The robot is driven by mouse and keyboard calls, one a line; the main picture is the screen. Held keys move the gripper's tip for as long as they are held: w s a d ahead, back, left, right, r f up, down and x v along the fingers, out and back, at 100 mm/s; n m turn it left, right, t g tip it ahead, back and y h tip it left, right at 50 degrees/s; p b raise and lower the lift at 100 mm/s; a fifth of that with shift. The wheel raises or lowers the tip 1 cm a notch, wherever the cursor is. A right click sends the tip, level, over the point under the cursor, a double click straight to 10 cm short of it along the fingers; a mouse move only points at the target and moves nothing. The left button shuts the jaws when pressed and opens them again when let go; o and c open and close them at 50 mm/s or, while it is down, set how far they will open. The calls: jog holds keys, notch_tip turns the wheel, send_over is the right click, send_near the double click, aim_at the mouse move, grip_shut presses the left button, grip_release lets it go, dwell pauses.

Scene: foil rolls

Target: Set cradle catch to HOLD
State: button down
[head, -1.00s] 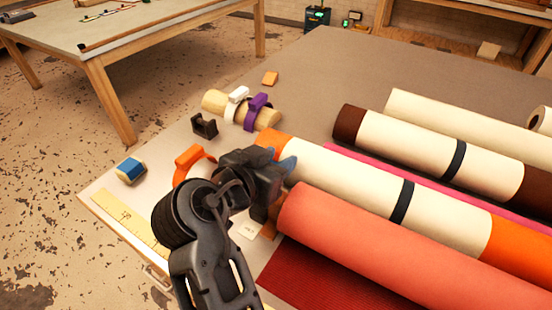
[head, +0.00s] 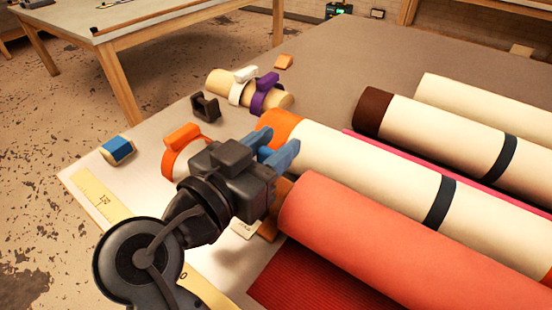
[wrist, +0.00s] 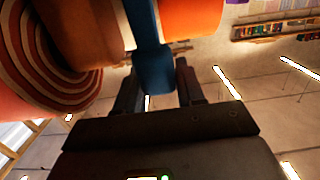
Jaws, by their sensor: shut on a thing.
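My gripper (head: 268,150) is at the orange end of the cream roll (head: 340,152), beside the coral roll (head: 400,245). Blue parts (head: 284,154) show at the gripper's tip in the head view. In the wrist view a blue lever (wrist: 152,68) hangs between my two dark fingers, which are shut on it. It looks like the cradle catch. The coral roll's spiral end (wrist: 48,58) is to its left. A small white label (head: 243,229) lies under the gripper, its text unreadable. The catch's set position cannot be read.
An orange clip (head: 182,138) stands left of my gripper. Behind are a dark holder (head: 205,107) and a wooden rod (head: 222,84) with white and purple clips. A blue-topped block (head: 117,150) and yellow ruler (head: 105,200) lie at the table's left edge.

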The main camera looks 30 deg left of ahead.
jog(key=shift+s+t+b, duration=0.3)
jog(key=shift+t+b, duration=0.1)
jog(key=shift+b, duration=0.25)
jog(key=shift+r, duration=0.1)
jog(key=c, duration=0.8)
grip_release()
jog(key=shift+o, duration=0.2)
jog(key=shift+s, duration=0.1)
jog(key=s+a+b, duration=0.1)
jog(key=s, duration=0.6)
jog(key=shift+s, duration=0.3)
jog(key=shift+a, duration=0.1)
